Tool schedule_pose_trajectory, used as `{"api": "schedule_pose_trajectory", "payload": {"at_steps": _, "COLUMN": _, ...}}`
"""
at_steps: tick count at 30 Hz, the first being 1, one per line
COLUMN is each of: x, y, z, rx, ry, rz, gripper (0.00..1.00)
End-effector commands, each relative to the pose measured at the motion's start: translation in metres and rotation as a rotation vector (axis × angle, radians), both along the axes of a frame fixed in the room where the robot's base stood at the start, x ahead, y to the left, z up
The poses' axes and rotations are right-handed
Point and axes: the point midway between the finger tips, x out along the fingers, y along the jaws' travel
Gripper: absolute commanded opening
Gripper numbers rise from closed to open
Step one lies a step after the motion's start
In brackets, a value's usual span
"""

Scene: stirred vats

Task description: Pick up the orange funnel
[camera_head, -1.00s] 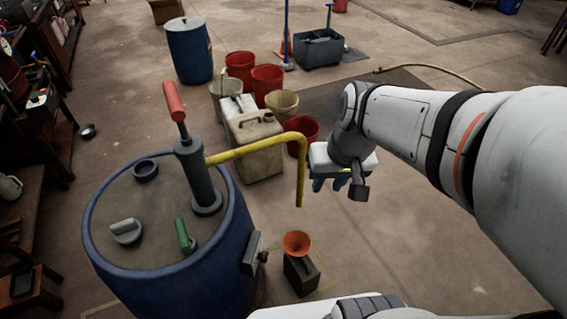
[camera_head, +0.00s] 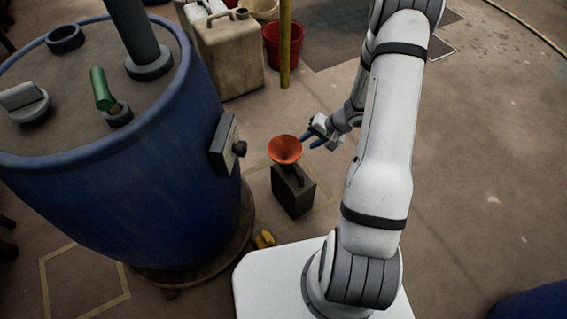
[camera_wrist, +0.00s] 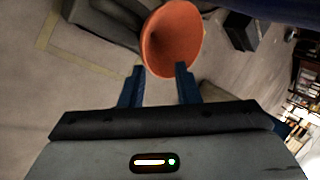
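The orange funnel (camera_head: 285,149) sits wide end up on top of a dark grey canister (camera_head: 293,192) on the floor, beside the blue vat. My gripper (camera_head: 306,141) is just right of the funnel, its blue fingers pointing at it. In the wrist view the funnel (camera_wrist: 172,38) is just beyond the two blue fingertips (camera_wrist: 160,70), which are apart with nothing gripped between them. The canister (camera_wrist: 105,22) shows behind the funnel at the upper left. Whether a fingertip touches the funnel's rim I cannot tell.
The large blue vat (camera_head: 190,150) stands close to the left, with a grey box (camera_head: 225,145) on its side. A beige jerrycan (camera_head: 230,55) and a red bucket (camera_head: 284,45) stand behind. A yellow object (camera_head: 264,239) lies near my base.

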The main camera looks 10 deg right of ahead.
Motion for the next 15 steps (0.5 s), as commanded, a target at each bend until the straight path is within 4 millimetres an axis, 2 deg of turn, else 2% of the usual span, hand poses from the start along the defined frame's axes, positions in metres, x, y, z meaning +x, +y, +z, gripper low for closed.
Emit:
{"api": "schedule_pose_trajectory", "payload": {"at_steps": 1, "x": -0.001, "y": -0.004, "z": -0.023, "rx": 0.002, "ry": 0.006, "rz": -0.015, "gripper": 0.29}}
{"api": "schedule_pose_trajectory", "payload": {"at_steps": 3, "x": -0.001, "y": -0.006, "z": -0.034, "rx": 0.001, "ry": 0.007, "rz": -0.027, "gripper": 0.29}}
{"api": "schedule_pose_trajectory", "payload": {"at_steps": 9, "x": 0.004, "y": 0.001, "z": -0.054, "rx": 0.002, "ry": 0.009, "rz": -0.032, "gripper": 0.29}}
{"api": "schedule_pose_trajectory", "payload": {"at_steps": 15, "x": 0.01, "y": 0.011, "z": -0.065, "rx": 0.0, "ry": 0.008, "rz": -0.032, "gripper": 0.29}}
